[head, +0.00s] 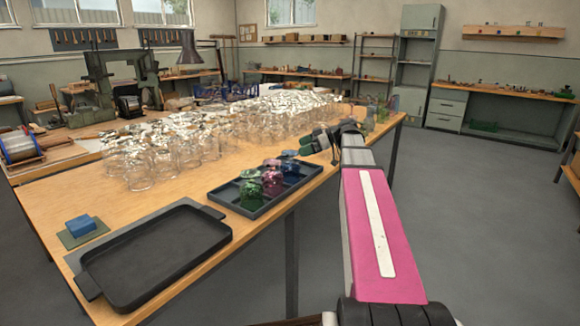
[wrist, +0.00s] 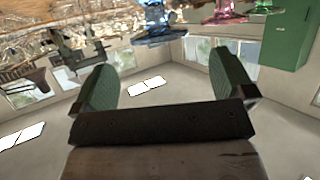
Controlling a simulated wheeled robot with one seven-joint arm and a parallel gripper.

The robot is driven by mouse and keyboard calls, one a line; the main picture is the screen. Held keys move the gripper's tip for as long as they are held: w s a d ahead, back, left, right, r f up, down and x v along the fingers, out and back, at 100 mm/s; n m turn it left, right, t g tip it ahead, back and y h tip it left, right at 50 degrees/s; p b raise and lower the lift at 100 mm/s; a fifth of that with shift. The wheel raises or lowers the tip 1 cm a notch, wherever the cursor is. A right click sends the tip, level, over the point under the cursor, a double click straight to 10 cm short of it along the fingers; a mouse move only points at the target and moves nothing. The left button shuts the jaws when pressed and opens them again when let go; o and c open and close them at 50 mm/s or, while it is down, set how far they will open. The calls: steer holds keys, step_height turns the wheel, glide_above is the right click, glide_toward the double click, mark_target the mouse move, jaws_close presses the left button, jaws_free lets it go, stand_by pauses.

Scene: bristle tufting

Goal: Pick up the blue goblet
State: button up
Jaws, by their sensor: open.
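The blue goblet (head: 291,168) stands in the back right part of a dark divided tray (head: 253,213), partly hidden behind the pink goblet. In the wrist view, which looks upside down, the blue goblet (wrist: 155,22) shows at the top centre, its upper end cut by the frame. My gripper (head: 299,148) is open and empty, above and slightly to the right of the blue goblet in the head view. In the wrist view its two green fingers (wrist: 162,60) stand wide apart with nothing between them, and the goblet is beyond their tips.
A pink goblet (head: 272,179) and a green goblet (head: 251,189) stand in the same tray, close by. Many clear glasses (head: 180,150) crowd the table to the left. An empty black tray (head: 155,253) and a blue block (head: 81,225) are at the near end.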

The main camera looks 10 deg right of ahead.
mark_target(292, 152)
steer(key=shift+f+x, duration=0.2)
steer(key=shift+x, duration=1.35)
steer(key=shift+f+x, duration=0.25)
steer(key=shift+x, duration=1.25)
steer(key=shift+d, duration=0.2)
steer(key=shift+c, duration=0.3)
steer(key=c, duration=1)
steer(key=shift+c, duration=0.5)
steer(key=shift+r, duration=0.15)
